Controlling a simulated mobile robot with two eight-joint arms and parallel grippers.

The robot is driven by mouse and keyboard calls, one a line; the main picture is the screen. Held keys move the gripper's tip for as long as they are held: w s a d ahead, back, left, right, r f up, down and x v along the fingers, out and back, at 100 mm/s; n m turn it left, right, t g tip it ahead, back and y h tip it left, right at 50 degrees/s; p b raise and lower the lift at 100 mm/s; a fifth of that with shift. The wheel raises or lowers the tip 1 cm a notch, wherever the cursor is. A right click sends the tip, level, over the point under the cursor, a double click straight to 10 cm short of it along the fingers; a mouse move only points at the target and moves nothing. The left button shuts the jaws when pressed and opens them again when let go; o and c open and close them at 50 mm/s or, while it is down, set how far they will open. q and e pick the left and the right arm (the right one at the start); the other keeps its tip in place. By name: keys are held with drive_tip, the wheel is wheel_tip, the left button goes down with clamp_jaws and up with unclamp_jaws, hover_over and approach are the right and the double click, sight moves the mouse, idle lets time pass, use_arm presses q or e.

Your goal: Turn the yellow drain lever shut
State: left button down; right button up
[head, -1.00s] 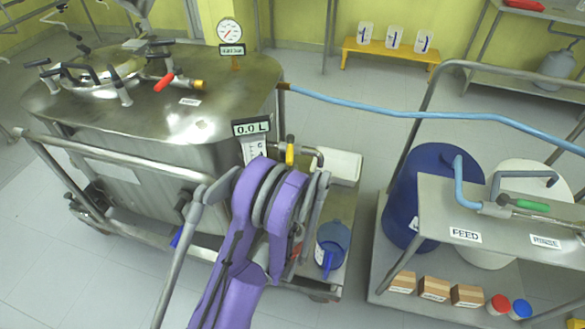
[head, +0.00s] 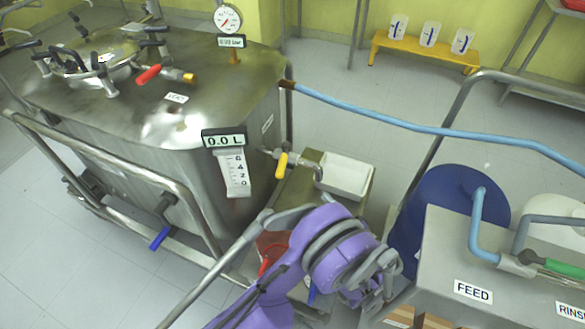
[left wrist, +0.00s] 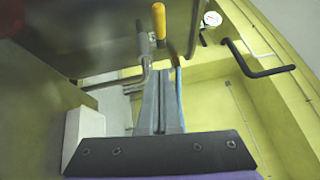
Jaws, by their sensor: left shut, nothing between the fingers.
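The yellow drain lever (head: 282,165) hangs below the drain valve on the short metal outlet pipe, just right of the tank's scale. In the left wrist view the lever (left wrist: 159,22) shows at the top, just beyond my left fingertips. My left gripper (left wrist: 167,76) is shut with nothing between its fingers, and it appears apart from the lever. In the head view my purple left arm is below and right of the valve, and its fingers cannot be made out. My right gripper is not in view.
The steel tank (head: 150,110) carries a 0.0 L display (head: 224,138). A white tray (head: 346,178) lies near the outlet. A steel rail (head: 130,165) runs along the tank. A blue hose (head: 420,127) crosses to the right, above the blue drum (head: 450,190) and FEED cart (head: 440,255).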

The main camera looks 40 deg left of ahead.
use_arm(q)
approach(283, 160)
drive_tip(key=w+f, duration=0.2)
drive_tip(key=w, duration=0.1)
drive_tip(key=a, duration=0.1)
drive_tip(key=s+a+b, duration=0.1)
drive_tip(key=a, duration=0.1)
drive_tip(key=a+r, duration=0.1)
drive_tip(key=shift+s+a, duration=0.2)
drive_tip(key=shift+s+a+b, duration=0.7)
drive_tip(key=shift+s+a, duration=0.35)
drive_tip(key=shift+s, duration=0.1)
